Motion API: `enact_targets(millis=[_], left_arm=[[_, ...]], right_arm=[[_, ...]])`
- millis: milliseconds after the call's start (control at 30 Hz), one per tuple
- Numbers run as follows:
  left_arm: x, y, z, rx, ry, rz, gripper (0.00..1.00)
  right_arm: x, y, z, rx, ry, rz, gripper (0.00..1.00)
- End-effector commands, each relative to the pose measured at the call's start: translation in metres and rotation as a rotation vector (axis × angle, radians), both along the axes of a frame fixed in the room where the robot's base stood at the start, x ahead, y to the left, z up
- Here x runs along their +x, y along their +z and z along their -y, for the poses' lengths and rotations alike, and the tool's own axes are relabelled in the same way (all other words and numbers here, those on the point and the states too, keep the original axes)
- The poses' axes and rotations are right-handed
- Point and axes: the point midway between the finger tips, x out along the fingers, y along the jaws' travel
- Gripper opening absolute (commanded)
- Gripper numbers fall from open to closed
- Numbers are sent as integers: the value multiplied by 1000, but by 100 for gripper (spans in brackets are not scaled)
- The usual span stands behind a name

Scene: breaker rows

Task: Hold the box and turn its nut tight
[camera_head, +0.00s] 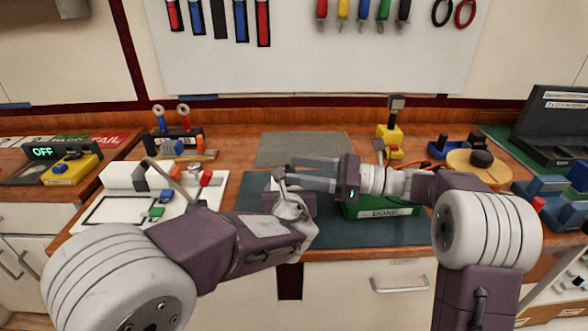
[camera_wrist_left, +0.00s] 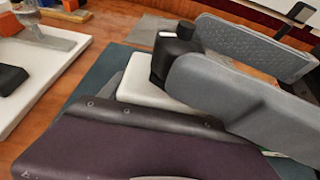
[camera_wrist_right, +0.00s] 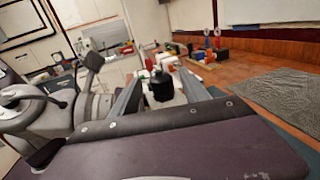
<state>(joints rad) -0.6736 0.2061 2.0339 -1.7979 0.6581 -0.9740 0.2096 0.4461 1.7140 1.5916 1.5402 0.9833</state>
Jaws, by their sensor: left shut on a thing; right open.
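The box is a small white block (camera_wrist_left: 140,92) with a black nut (camera_wrist_left: 172,62) on top, seen best in the left wrist view. In the head view both grippers mostly hide it. My left gripper (camera_head: 284,187) is shut on the box above the dark mat; its fingertips are largely hidden. My right gripper (camera_head: 289,172) reaches in from the right and is open. Its two grey fingers lie on either side of the nut, which also shows between them in the right wrist view (camera_wrist_right: 160,88). I cannot tell whether they touch it.
A green bin labelled DONE (camera_head: 385,212) stands just behind my right wrist. A dark teal mat (camera_head: 385,238) lies below, a grey mat (camera_head: 300,146) behind. A white tray with parts (camera_head: 105,212) is at left. A yellow device (camera_head: 390,135) stands at the back right.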

Motion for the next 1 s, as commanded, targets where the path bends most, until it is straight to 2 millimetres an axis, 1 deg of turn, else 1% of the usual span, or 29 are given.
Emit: enact_targets(millis=[33, 133, 400, 433, 467, 500, 567, 600, 633, 767, 1000], left_arm=[[0, 1, 0, -1, 0, 2, 1], [0, 1, 0, -1, 0, 2, 1], [0, 1, 0, -1, 0, 2, 1], [0, 1, 0, -1, 0, 2, 1], [0, 1, 0, -1, 0, 2, 1], [0, 1, 0, -1, 0, 2, 1], [0, 1, 0, -1, 0, 2, 1], [0, 1, 0, -1, 0, 2, 1], [0, 1, 0, -1, 0, 2, 1], [0, 1, 0, -1, 0, 2, 1], [0, 1, 0, -1, -1, 2, 1]], right_arm=[[1, 0, -7, -1, 2, 0, 54], [3, 0, -15, 0, 1, 1, 54], [5, 0, -17, 0, -1, 1, 54], [5, 0, -17, 0, -1, 1, 51], [5, 0, -17, 0, -1, 1, 42], [5, 0, -17, -1, -1, 1, 31], [5, 0, -17, -1, -1, 1, 15], [5, 0, -17, -1, -1, 1, 4], [5, 0, -17, -1, -1, 1, 0], [4, 1, -17, 1, -18, 1, 0], [2, 1, -17, 0, -132, 1, 0]])
